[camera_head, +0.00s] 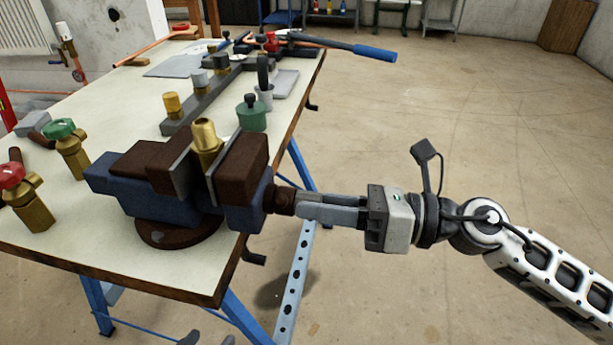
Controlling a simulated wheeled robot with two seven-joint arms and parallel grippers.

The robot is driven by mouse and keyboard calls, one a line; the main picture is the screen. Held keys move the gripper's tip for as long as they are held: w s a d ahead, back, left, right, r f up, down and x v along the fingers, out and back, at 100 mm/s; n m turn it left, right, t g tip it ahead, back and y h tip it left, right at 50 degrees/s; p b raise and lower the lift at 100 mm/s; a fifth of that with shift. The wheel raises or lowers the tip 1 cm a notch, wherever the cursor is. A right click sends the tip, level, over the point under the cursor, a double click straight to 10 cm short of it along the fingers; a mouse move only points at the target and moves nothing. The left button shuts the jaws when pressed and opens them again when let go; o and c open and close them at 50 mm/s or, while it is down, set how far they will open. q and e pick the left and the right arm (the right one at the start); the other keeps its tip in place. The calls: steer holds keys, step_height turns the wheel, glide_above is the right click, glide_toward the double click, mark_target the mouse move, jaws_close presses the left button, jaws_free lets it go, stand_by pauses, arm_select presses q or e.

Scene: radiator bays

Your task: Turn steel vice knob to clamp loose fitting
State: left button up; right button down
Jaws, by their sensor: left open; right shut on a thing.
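A blue vice (115,188) with brown jaw blocks stands on a round brown base at the table's near right corner. A brass fitting (206,138) stands upright between its jaws; I cannot tell whether both jaws touch it. The vice knob (282,200) is brown and sticks out of the vice's right side. My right gripper (300,208) comes in from the right and is shut on the knob, hiding part of it. My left gripper (207,340) shows only as two dark fingertips at the bottom edge, apart and empty, below the tabletop.
Valves with a green handle (60,128) and a red handle (11,175) stand left of the vice. A rail (205,100) with fittings, a green pot (251,115) and a blue-handled tool (375,53) lie behind. The floor right of the table is clear.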

steer(key=m+p, duration=1.5)
steer(key=m, duration=0.6)
steer(key=c, duration=1.3)
jaws_free()
arm_select(q)
step_height(320, 180, up, 7)
steer(key=s+a+g+y, duration=0.1)
steer(key=a, duration=0.1)
steer(key=shift+m+g, duration=0.3)
steer(key=shift+m, duration=0.1)
arm_select(e)
steer(key=shift+d, duration=0.1)
arm_select(q)
steer(key=shift+a+f, duration=0.1)
arm_select(e)
steer(key=shift+v, duration=3.45)
